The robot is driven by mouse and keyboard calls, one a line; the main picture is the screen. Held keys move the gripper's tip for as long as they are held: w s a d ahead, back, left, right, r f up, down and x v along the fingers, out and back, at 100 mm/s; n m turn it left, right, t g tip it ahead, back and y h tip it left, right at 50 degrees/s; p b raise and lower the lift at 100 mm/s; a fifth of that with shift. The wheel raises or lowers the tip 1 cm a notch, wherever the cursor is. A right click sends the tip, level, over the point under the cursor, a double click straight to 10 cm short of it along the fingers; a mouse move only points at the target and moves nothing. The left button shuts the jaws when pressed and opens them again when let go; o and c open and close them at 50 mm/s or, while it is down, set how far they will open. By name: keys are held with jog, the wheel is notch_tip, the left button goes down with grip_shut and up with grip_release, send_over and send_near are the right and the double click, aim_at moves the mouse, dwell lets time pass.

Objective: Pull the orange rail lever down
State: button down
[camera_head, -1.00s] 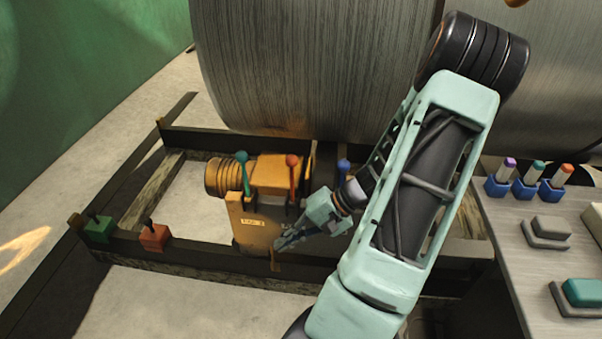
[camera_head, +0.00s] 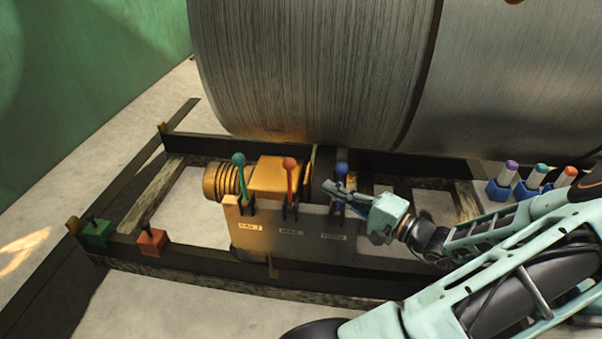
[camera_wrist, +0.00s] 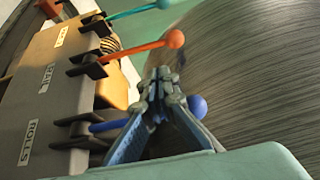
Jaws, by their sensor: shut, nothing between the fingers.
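The orange rail lever (camera_head: 290,180) stands upright in the middle of three levers on a panel. In the wrist view the orange lever (camera_wrist: 145,47) sticks out beside the label RAIL, with a ball at its tip. My gripper (camera_head: 332,188) is shut and empty, at the blue lever (camera_head: 342,170) to the right of the orange one. In the wrist view my gripper's fingertips (camera_wrist: 161,76) lie between the orange ball and the blue lever (camera_wrist: 197,106), apart from the orange one. The gripper partly covers the blue lever; I cannot tell whether they touch.
A teal lever (camera_head: 240,170) stands left of the orange one. A large metal roll (camera_head: 310,70) rises behind the levers. Green (camera_head: 97,232) and orange-red (camera_head: 152,240) boxes with small sticks sit on the frame at left. Several coloured switches (camera_head: 505,180) stand at right.

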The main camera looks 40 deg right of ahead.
aim_at(290, 186)
jog(key=w+a+b, duration=0.1)
jog(key=w+b, duration=0.1)
jog(key=w, duration=0.8)
jog(key=shift+a, duration=0.4)
jog(key=shift+s, duration=0.2)
